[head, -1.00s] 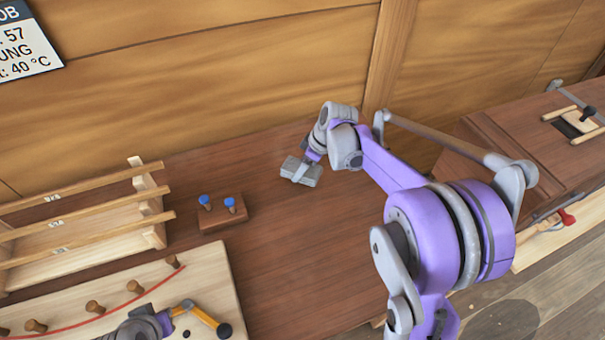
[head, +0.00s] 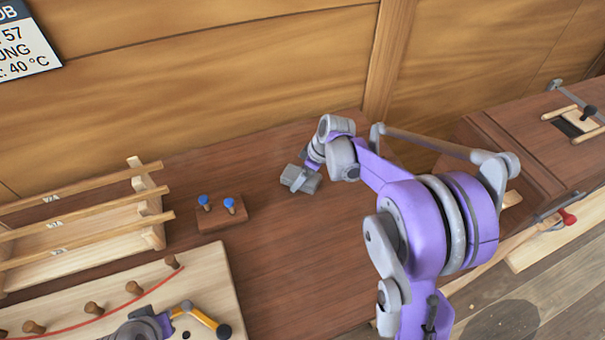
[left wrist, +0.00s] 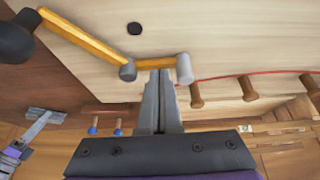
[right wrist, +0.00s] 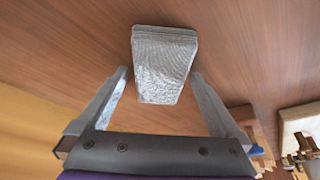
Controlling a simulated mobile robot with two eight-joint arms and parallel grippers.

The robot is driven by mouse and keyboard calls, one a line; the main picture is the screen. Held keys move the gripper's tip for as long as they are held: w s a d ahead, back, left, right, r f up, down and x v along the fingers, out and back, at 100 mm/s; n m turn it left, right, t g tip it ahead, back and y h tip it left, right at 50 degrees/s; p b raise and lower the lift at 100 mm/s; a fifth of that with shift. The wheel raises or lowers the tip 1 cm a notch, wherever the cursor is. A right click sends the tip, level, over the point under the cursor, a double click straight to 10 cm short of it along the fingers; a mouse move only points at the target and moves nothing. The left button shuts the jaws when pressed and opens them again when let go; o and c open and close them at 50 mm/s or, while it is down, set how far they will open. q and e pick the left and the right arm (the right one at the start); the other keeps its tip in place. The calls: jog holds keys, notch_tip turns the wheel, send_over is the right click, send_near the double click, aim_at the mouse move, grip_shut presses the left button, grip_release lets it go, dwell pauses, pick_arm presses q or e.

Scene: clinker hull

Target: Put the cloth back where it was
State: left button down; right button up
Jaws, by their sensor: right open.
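The folded grey cloth (right wrist: 163,68) lies flat on the brown bench top, ahead of and partly between the fingertips of my right gripper (right wrist: 160,80). That gripper is open, with a finger on each side and a gap to the cloth visible on both sides. In the head view the cloth (head: 306,182) shows as a small grey pad under my right gripper (head: 304,172), which partly covers it. My left gripper (left wrist: 158,75) has its fingers together beside an orange hinged bar (left wrist: 85,38) on the pale board; I see nothing between them.
A small block with two blue-topped pegs (head: 222,221) stands left of the cloth. Beyond it is a wooden rack (head: 150,205). The pale board (head: 205,265) with pegs and a red line is at front left. Bare bench lies between block and cloth. A plank wall rises behind.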

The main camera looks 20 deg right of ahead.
jog(key=v, duration=1.1)
jog(key=s+a+f+m+h, duration=0.1)
jog(key=s+a+m, duration=0.1)
jog(key=s, duration=0.5)
jog(key=s+a+f+m+t+h, duration=0.1)
jog(key=s+a+m, duration=0.2)
jog(key=s, duration=0.4)
jog(key=s+a+f+m+t+h, duration=0.1)
jog(key=s+a+f+m, duration=0.1)
jog(key=s, duration=0.5)
jog(key=shift+s+a+m+p, duration=0.1)
jog(key=shift+a+m+p, duration=0.4)
jog(key=shift+a, duration=0.9)
jog(key=shift+s+f, duration=0.15)
jog(key=shift+f, duration=0.05)
